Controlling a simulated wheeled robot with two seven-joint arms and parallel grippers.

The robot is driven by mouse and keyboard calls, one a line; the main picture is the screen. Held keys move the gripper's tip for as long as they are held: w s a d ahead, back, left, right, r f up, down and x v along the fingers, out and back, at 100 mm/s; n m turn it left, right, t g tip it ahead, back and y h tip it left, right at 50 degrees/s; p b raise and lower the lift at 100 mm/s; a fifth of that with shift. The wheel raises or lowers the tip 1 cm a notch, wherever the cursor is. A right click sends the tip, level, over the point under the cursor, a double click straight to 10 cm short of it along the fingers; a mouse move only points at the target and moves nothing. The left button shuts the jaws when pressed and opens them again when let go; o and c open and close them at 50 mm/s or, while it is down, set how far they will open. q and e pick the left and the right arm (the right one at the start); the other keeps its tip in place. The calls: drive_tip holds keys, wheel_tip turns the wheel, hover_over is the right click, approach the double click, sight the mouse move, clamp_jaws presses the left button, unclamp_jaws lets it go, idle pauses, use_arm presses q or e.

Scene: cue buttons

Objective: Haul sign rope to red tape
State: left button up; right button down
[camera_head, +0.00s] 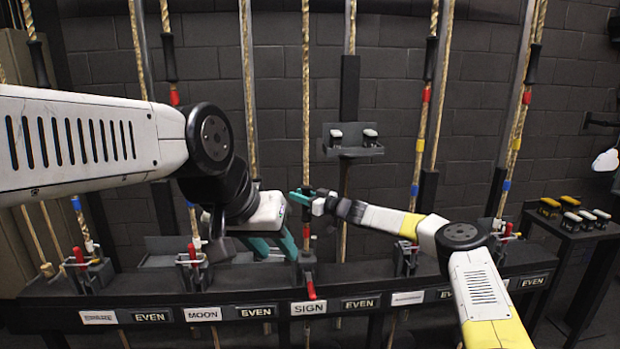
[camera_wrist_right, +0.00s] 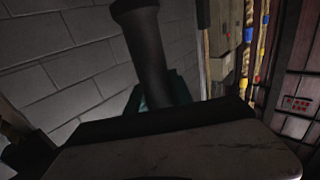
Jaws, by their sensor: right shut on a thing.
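The sign rope (camera_head: 306,100) hangs straight down to its rope lock (camera_head: 307,268) above the SIGN label (camera_head: 308,308). The lock's red handle (camera_head: 311,289) points down. My right gripper (camera_head: 304,196) is shut on the sign rope above the lock. In the right wrist view a dark cylinder (camera_wrist_right: 140,55) stands by a teal finger; the hold itself is mostly hidden. My left gripper (camera_head: 274,246) is open, its teal fingers apart, just left of the rope and above the rail.
Neighbouring ropes carry red, yellow and blue tape, such as the rope to the right (camera_head: 421,140). The MOON label (camera_head: 203,314) marks the position to the left. A side table (camera_head: 565,236) with several buttons stands at the right.

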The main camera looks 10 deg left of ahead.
drive_tip(key=shift+f, duration=1.2)
drive_tip(key=c, duration=1.1)
unclamp_jaws()
drive_tip(key=shift+r, duration=0.1)
drive_tip(key=shift+d, duration=0.1)
drive_tip(key=v, duration=0.7)
drive_tip(key=shift+s+d, duration=0.15)
drive_tip(key=shift+d, duration=0.1)
drive_tip(key=shift+d, duration=0.1)
